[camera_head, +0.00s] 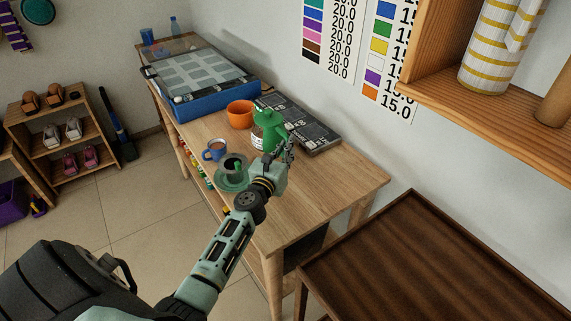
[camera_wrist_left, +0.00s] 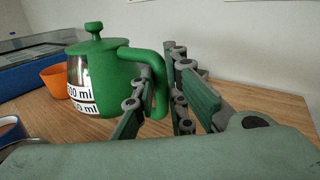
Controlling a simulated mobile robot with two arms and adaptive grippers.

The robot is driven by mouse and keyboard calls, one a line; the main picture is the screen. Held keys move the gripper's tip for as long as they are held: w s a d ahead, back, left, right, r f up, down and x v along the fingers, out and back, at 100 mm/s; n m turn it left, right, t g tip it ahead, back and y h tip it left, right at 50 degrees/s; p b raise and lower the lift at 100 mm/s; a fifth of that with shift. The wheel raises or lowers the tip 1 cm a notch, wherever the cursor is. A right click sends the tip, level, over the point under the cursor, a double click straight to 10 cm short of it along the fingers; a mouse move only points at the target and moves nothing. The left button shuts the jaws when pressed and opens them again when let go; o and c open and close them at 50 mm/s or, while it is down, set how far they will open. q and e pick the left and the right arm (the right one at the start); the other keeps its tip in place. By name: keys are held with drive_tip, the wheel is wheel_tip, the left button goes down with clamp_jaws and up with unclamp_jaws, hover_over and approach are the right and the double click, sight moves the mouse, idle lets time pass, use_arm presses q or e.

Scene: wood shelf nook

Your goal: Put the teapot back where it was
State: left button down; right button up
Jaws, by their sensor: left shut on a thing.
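The teapot (camera_head: 268,127) has a green lid, green body and handle, and a clear section with a white volume label. It is over the wooden table, upright or nearly so. In the left wrist view the teapot (camera_wrist_left: 105,68) fills the left half, with its handle towards me. My left gripper (camera_head: 281,156) is shut on the handle; its dark green fingers (camera_wrist_left: 160,95) show close around it. I cannot tell whether the teapot's base touches the table. My right gripper is not in view.
An orange pot (camera_head: 240,114) stands just beyond the teapot. A dark flat panel (camera_head: 308,128) lies along the wall. The table's near right end (camera_head: 335,182) is clear.

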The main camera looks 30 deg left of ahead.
use_arm(q)
drive_tip(key=shift+w+f+b, duration=0.15)
drive_tip(key=shift+f+b, duration=1.4)
drive_tip(key=shift+f, duration=0.45)
drive_tip(key=shift+a, duration=0.1)
drive_tip(key=c, duration=2.2)
unclamp_jaws()
drive_tip(key=shift+f, duration=0.15)
drive_tip(key=o, duration=0.4)
drive_tip(key=shift+o, duration=0.2)
